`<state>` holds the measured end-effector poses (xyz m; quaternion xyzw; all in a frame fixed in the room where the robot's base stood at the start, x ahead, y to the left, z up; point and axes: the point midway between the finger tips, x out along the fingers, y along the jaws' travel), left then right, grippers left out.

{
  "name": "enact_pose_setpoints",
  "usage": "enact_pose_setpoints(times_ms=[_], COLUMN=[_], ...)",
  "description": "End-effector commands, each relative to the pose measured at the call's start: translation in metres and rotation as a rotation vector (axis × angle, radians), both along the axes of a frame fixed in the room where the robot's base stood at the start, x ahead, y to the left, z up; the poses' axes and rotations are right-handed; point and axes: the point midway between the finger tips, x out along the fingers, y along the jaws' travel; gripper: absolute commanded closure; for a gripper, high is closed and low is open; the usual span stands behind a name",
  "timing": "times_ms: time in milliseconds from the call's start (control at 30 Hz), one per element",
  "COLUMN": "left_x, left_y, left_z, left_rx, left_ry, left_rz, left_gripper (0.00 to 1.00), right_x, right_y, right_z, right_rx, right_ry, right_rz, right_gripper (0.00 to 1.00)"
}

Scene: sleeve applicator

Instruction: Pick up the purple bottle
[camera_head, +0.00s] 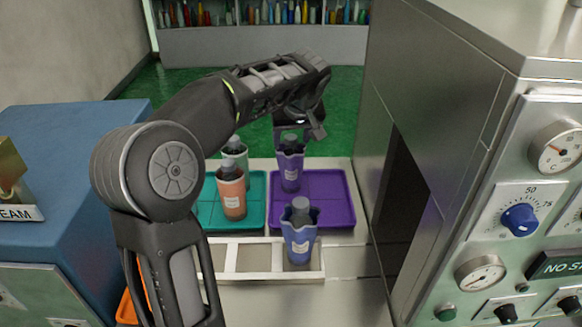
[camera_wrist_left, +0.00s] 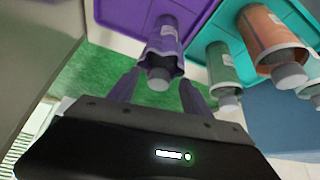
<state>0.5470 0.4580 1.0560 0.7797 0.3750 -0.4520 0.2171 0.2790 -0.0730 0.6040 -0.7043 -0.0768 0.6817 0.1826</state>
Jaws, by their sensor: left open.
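A purple bottle (camera_head: 291,172) with a grey cap and a pale label stands upright on the purple tray (camera_head: 335,205). It also shows in the wrist view (camera_wrist_left: 164,38), in line with the gap between my two fingers. My left gripper (camera_head: 300,130) is open and empty at the cap end of this bottle. Whether a finger touches it, I cannot tell. A blue-violet bottle (camera_head: 299,243) with a grey cap stands nearer, in the right end of the white rack (camera_head: 240,278). My right gripper is not in view.
An orange bottle (camera_head: 231,196) and a green bottle (camera_head: 237,153) stand on the teal tray (camera_head: 257,212) at left. The metal machine (camera_head: 465,160) with dials walls off the right side. A blue cabinet (camera_head: 60,165) stands at left.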

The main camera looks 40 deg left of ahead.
Motion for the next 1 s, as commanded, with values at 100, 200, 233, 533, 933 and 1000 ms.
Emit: enact_pose_setpoints(times_ms=[100, 200, 233, 533, 933, 1000], left_x=[0.0, 0.003, 0.004, 0.018, 0.019, 0.019], left_y=[0.0, 0.003, 0.005, 0.021, 0.022, 0.022], left_z=[0.0, -0.005, -0.008, -0.041, -0.043, -0.043], left_rx=[0.0, -0.001, -0.002, 0.0, 0.0, 0.0], left_ry=[0.0, 0.002, 0.003, 0.001, 0.0, 0.0], left_rz=[0.0, 0.0, 0.0, 0.0, 0.0, 0.0], left_gripper=[0.43, 0.43, 0.43, 0.43, 0.43, 0.43], right_x=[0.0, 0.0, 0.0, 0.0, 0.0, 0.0], right_y=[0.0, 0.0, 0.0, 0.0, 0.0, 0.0], right_z=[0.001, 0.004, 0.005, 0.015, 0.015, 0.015], right_rx=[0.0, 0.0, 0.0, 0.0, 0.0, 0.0], right_ry=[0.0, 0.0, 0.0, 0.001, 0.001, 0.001], right_rz=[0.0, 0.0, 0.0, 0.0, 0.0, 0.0], right_gripper=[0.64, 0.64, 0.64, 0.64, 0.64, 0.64])
